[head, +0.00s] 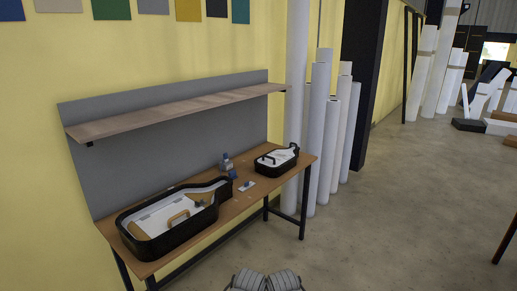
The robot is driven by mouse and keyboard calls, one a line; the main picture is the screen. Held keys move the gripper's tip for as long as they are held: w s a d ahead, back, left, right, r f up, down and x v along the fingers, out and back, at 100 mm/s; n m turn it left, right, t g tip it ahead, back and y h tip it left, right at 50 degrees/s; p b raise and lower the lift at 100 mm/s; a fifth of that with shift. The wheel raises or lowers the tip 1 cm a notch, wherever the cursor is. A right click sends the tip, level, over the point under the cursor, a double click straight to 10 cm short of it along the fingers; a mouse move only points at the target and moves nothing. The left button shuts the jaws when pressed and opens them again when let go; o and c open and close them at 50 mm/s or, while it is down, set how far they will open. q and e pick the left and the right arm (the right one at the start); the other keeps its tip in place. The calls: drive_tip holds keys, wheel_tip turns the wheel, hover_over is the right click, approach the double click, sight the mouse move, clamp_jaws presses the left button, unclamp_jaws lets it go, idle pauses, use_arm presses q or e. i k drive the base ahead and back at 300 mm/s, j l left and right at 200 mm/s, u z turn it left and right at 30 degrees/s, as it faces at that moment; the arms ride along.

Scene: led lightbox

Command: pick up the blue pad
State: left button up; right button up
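A small dark blue piece (232,174), which may be the blue pad, is on the wooden table (255,201) between two black trays. It is too small to be sure what it is. A small grey-blue item (226,163) stands just behind it. A small white piece with a blue part (246,185) lies flat in front of it, to the right.
A large black tray (150,250) with white and tan parts fills the table's left side. A smaller black tray (277,170) is at the right end. A wooden shelf (180,111) overhangs the back. White rolls (318,135) stand right of the table. Floor in front is clear.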

sight(232, 173)
drive_tip(key=i+z, duration=0.1)
drive_tip(key=i, duration=0.6)
drive_tip(key=i+j+z, duration=0.15)
drive_tip(key=i, duration=0.5)
drive_tip(key=i+j+z, duration=0.1)
drive_tip(key=i, duration=0.55)
drive_tip(key=i+j+z, duration=0.35)
drive_tip(key=i, duration=0.25)
